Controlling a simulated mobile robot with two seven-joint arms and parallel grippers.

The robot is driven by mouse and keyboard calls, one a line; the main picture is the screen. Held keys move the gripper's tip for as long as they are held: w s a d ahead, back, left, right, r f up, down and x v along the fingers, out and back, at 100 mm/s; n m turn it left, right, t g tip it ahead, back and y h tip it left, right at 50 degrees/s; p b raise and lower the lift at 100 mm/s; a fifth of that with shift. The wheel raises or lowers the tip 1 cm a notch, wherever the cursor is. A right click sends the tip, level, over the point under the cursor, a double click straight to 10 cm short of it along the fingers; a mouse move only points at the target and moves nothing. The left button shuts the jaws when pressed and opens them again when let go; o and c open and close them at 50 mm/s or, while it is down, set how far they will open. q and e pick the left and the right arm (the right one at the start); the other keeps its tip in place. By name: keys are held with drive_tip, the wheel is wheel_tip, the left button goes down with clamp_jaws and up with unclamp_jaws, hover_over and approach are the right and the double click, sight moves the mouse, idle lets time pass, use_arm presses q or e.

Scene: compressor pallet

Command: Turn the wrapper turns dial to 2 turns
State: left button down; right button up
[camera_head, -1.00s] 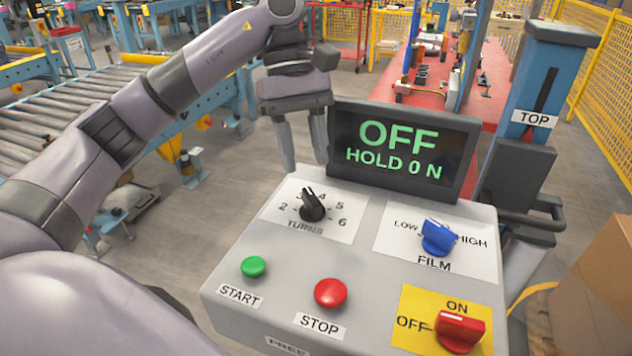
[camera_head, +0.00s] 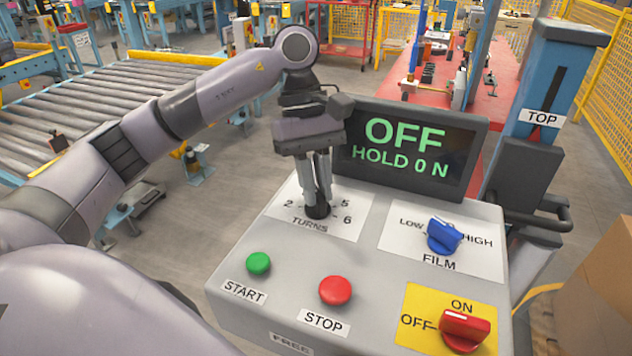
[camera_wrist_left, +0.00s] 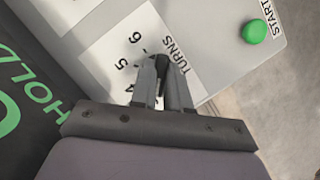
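The black turns dial (camera_head: 317,211) stands on a white label at the panel's upper left, and 2, 5 and 6 are readable around it. My left gripper (camera_head: 318,196) reaches down over it from above, with its fingers close together. In the left wrist view the fingertips (camera_wrist_left: 162,68) lie on both sides of the dial's black grip (camera_wrist_left: 161,62) and appear shut on it. The fingers hide most of the dial, so its pointer setting cannot be read. My right gripper is not in view.
The display (camera_head: 405,148) behind the dial reads OFF, HOLD 0 N. The blue film knob (camera_head: 444,236), green start button (camera_head: 258,263), red stop button (camera_head: 335,290) and red OFF/ON switch (camera_head: 465,328) share the panel. A cardboard box (camera_head: 600,285) stands at right.

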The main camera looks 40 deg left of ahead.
use_arm(q)
drive_tip(key=n+t+b, duration=0.1)
drive_tip(key=n+b, duration=0.1)
drive_tip(key=shift+f+n+h, duration=0.15)
drive_tip(key=shift+n+h, duration=0.15)
drive_tip(key=n+t+b, duration=0.1)
drive_tip(key=n, duration=0.2)
drive_tip(key=shift+s+a+b, duration=0.1)
drive_tip(key=shift+s+b, duration=0.05)
drive_tip(key=shift+b, duration=0.15)
drive_tip(key=shift+n+t+b, duration=0.3)
drive_tip(key=shift+n+t, duration=0.1)
drive_tip(key=shift+n, duration=0.9)
drive_tip(key=shift+n+t, duration=0.3)
drive_tip(key=shift+r, duration=0.2)
drive_tip(key=c, duration=1.1)
unclamp_jaws()
drive_tip(key=shift+s, duration=0.1)
